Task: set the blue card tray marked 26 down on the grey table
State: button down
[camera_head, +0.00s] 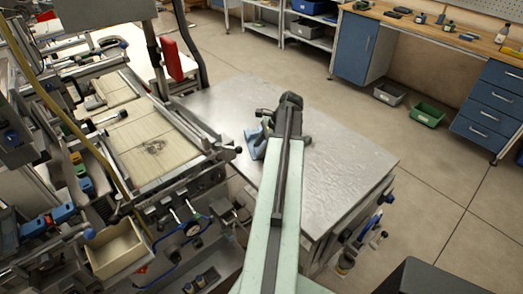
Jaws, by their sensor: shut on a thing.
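My gripper (287,106) is at the end of my pale green arm, over the grey table (345,160), and is seen from behind. A small blue piece (255,142) shows at the left side of the gripper; it looks like the blue card tray that my gripper is shut on. Most of the tray is hidden behind my gripper and arm, and no number can be read. I cannot tell whether the tray touches the table top or is just above it.
The grey table top is bare around my gripper. A machine with a wooden bed (152,140) stands close at the left, with a red box (172,60) on its post. A workbench with blue cabinets (355,48) and a green bin (426,114) are at the back right.

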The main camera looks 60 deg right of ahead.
jog(key=c, duration=1.3)
grip_release()
jog(key=shift+f, duration=0.15)
jog(key=o, duration=0.5)
jog(key=shift+r, duration=0.35)
jog(key=p+v, duration=1)
jog(key=v, duration=0.1)
jog(key=shift+s+d+r+p, duration=0.15)
jog(key=shift+s+r+p, duration=0.1)
jog(key=shift+p, duration=0.15)
